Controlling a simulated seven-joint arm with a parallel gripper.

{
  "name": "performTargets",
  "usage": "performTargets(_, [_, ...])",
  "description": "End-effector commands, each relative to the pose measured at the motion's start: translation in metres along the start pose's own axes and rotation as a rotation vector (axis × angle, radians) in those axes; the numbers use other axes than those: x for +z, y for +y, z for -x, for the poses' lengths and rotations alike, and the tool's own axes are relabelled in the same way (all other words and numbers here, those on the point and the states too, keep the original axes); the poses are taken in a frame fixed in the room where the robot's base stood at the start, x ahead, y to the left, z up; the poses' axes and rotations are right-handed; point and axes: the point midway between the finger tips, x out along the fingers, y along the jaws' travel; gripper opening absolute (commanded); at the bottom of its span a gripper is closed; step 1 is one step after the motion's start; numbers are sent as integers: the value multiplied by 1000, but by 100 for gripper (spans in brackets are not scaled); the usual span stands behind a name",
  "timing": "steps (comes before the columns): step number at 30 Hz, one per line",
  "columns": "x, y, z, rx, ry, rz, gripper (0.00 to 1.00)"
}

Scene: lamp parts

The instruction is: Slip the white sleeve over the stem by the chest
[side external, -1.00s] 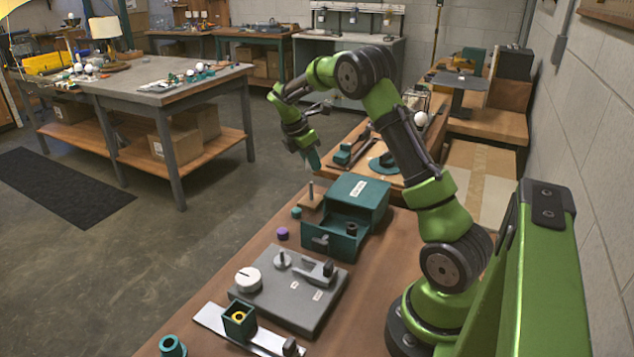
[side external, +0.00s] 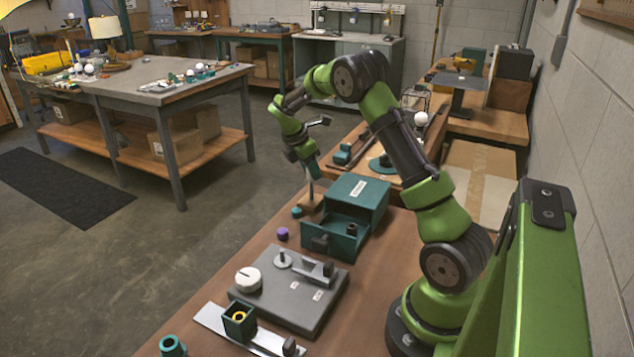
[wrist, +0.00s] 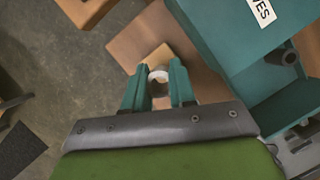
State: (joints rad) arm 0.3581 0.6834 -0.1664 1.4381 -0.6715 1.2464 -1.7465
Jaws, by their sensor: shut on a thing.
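My gripper (wrist: 157,82) is shut on the white sleeve (wrist: 158,75), which shows as a small white ring between the teal fingertips. The wooden base (side external: 309,203) of the stem stands beside the teal chest (side external: 360,192), on its left. My gripper is pointing down close above this base, and a thin part of the stem (side external: 311,188) shows just under the fingers. In the wrist view the sleeve overlaps the wooden base (wrist: 154,58). I cannot tell whether the sleeve is around the stem or above it.
The chest's drawer (side external: 335,235) is open toward the front and holds a dark part. A teal piece (side external: 296,211) and a purple piece (side external: 282,233) lie near the table's left edge. A grey plate (side external: 292,288) with fittings lies in front.

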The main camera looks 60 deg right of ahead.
Motion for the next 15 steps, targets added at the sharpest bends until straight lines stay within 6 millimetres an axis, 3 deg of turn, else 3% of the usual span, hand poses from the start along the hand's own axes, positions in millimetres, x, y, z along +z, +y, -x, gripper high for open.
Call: performTargets(15, [-7, 0, -17, -1, 0, 1, 0])
